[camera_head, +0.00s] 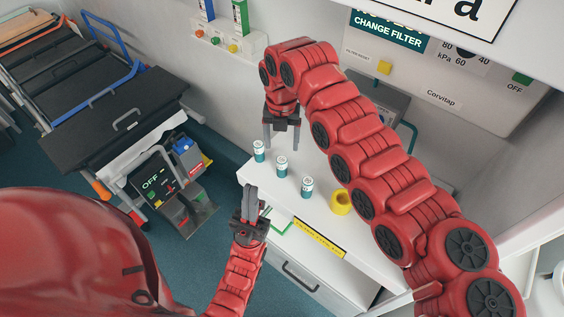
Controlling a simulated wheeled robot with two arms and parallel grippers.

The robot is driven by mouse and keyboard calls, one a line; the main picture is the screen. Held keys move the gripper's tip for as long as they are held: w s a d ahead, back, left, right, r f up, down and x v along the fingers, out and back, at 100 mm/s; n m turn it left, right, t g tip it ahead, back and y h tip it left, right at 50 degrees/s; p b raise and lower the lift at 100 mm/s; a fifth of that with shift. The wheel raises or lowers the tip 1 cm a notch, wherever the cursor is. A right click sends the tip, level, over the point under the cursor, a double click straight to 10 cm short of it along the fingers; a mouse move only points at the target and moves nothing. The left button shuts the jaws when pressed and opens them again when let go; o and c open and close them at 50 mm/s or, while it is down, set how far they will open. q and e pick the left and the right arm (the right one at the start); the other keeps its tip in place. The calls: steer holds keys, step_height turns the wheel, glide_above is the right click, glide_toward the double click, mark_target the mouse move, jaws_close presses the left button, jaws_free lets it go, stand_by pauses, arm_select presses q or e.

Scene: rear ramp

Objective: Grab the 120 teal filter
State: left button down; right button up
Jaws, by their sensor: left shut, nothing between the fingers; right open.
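Three small white filters with teal bands stand upright in a row on the white counter (318,214): a left one (259,151), a middle one (282,167) and a right one (307,187). Their labels are too small to read, so I cannot tell which is 120. My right gripper (281,147) is open, pointing down near the left and middle filters, with nothing seen between its fingers. My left gripper (251,190) is shut and empty, pointing up at the counter's front left edge, below the filters.
A yellow ring-shaped object (341,202) sits right of the filters, close to my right arm. A wall panel (440,80) with a "CHANGE FILTER" sign stands behind. A stretcher (115,115) and a device marked OFF (160,185) are at the left.

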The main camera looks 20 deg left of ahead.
mark_target(282, 160)
step_height(282, 160, down, 3)
steer(key=shift+f+p, duration=0.1)
steer(key=shift+p, duration=0.3)
steer(key=shift+f, duration=0.2)
step_height(282, 160, down, 4)
steer(key=p, duration=0.2)
steer(key=shift+a+r+p, duration=0.1)
steer(key=shift+r+p, duration=0.05)
steer(key=shift+p, duration=0.25)
steer(key=shift+w+f, duration=0.1)
steer(key=shift+f, duration=0.5)
jaws_close()
